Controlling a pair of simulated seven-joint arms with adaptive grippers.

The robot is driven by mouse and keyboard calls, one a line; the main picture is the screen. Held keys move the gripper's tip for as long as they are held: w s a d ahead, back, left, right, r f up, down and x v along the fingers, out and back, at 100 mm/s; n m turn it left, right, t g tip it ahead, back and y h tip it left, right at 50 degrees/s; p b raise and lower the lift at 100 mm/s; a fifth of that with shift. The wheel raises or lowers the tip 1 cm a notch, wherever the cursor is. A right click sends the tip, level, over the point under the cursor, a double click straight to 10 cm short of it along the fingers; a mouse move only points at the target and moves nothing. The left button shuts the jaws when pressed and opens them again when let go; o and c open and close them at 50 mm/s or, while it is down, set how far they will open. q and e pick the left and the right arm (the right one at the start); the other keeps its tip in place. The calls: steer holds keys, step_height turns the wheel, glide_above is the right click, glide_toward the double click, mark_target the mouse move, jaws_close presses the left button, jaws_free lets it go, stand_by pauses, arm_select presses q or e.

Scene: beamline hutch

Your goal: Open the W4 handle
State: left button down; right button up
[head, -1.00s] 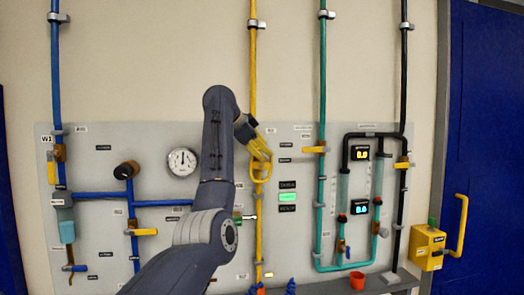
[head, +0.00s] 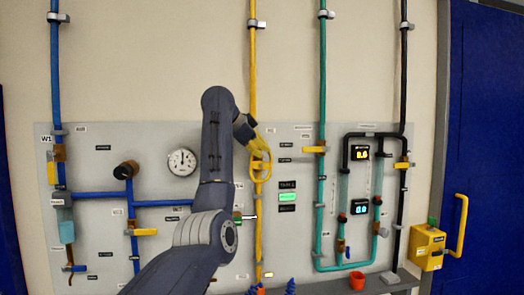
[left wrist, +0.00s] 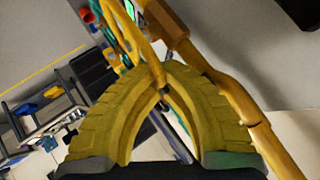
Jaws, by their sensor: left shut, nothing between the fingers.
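My left gripper (head: 259,150) is shut and empty, high in front of the yellow pipe (head: 253,75). Its fingertips are right at the top of a yellow loop handle (head: 259,179) on that pipe. In the left wrist view the yellow fingers (left wrist: 164,77) meet at their tips, and the loop handle (left wrist: 118,28) runs down to them. I cannot tell whether they touch it. No W4 label is clearly readable; a small label by my forearm is partly hidden, so I cannot tell which handle is W4. My right gripper is not in view.
The grey panel (head: 95,160) carries a pressure gauge (head: 182,162), blue pipes (head: 90,196), teal pipes (head: 322,100) and several yellow levers. My left arm hides part of its middle. A yellow box (head: 428,246) and blue door (head: 490,120) are at right.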

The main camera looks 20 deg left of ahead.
arm_select(q)
steer(key=shift+s+a+f+t+h, duration=0.1)
steer(key=shift+a+t+h, duration=0.2)
steer(key=c, duration=1.5)
jaws_free()
steer(key=v, duration=1.2)
steer(key=shift+s, duration=0.1)
